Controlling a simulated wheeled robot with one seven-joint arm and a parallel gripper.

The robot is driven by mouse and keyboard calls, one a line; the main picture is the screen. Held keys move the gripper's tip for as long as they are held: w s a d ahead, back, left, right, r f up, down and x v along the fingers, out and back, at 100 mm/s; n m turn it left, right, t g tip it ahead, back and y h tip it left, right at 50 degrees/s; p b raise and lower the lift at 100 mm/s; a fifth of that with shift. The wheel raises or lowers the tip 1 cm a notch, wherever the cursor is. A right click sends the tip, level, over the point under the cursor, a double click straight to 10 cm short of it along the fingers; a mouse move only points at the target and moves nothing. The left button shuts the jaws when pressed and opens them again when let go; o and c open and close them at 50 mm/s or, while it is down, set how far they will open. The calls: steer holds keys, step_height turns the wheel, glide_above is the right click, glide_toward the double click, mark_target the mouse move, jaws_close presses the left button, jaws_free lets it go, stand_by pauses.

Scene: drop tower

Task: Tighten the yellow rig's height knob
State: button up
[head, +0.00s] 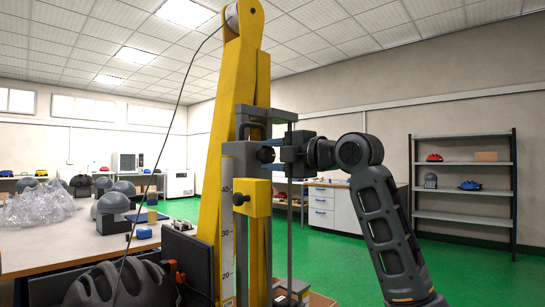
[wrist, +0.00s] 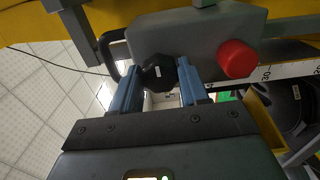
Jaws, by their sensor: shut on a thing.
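The yellow rig (head: 229,120) is a tall upright with a height scale (head: 227,245) on its front. A grey carriage (head: 240,160) rides on it, with a handle on top. In the wrist view the carriage (wrist: 215,35) carries a black knob (wrist: 158,77) with a small white mark and a red button (wrist: 237,58). My gripper (wrist: 157,70) is shut on the black knob, one blue finger on each side. In the head view my gripper (head: 270,160) reaches the carriage from the right; the knob there is hidden or too small to tell.
A yellow block (head: 258,197) with a small dark knob sits below the carriage. A thin dark cable hangs left of the rig. A dark helmet (head: 120,285) lies in front at lower left. A table (head: 60,245) with several helmets stands left; shelves (head: 463,165) stand right.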

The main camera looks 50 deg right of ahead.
steer(key=o, duration=1.1)
steer(key=shift+c, duration=0.2)
steer(key=s, duration=0.7)
steer(key=shift+s, duration=0.4)
steer(key=shift+d, duration=0.15)
